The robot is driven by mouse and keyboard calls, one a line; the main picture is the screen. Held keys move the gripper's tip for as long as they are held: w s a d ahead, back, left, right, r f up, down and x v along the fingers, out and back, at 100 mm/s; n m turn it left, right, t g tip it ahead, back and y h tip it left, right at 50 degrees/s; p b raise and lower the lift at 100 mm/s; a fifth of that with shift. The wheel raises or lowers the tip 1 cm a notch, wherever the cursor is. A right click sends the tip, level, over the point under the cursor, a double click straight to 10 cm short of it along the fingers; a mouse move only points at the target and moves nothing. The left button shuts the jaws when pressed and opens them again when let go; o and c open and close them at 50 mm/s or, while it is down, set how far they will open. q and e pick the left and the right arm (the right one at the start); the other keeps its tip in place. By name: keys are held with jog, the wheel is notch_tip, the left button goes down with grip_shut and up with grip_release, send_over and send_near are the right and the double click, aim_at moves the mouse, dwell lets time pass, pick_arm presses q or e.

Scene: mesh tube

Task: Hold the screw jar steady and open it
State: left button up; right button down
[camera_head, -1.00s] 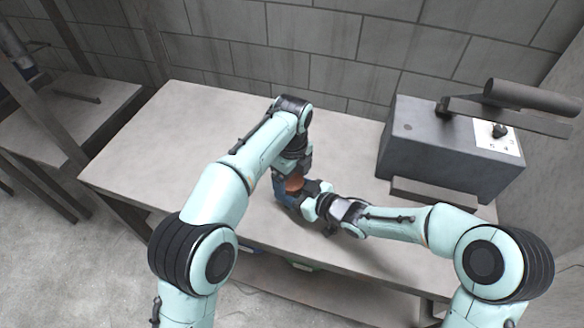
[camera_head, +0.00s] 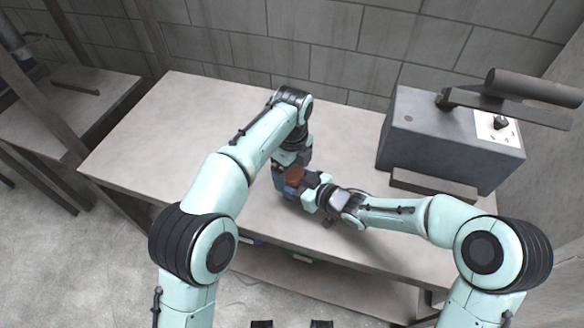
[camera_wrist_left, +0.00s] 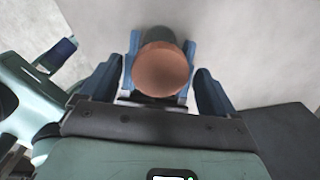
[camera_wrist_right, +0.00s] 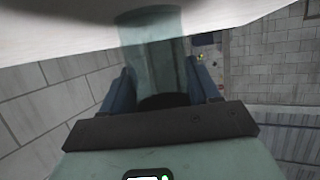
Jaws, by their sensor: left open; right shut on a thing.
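The screw jar has a round copper-brown lid (camera_head: 294,173), which also shows from above in the left wrist view (camera_wrist_left: 160,70). Its greenish, see-through body (camera_wrist_right: 150,45) is upright in the grip of my right gripper (camera_head: 299,191), with one blue finger on each side. My left gripper (camera_head: 283,174) is open over the lid. In the left wrist view its fingers stand left and right of the lid with a gap on each side. The jar's base is hidden in the head view, so I cannot tell whether it touches the table.
The jar and both grippers are over the grey table (camera_head: 200,130), whose left part is clear. A dark grey machine (camera_head: 445,145) with a lever stands at the right. A block wall (camera_head: 340,50) is behind. A second table (camera_head: 90,115) stands at far left.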

pick_arm(q)
jog(key=shift+r, duration=2.25)
pick_arm(e)
jog(key=shift+c, duration=0.8)
grip_release()
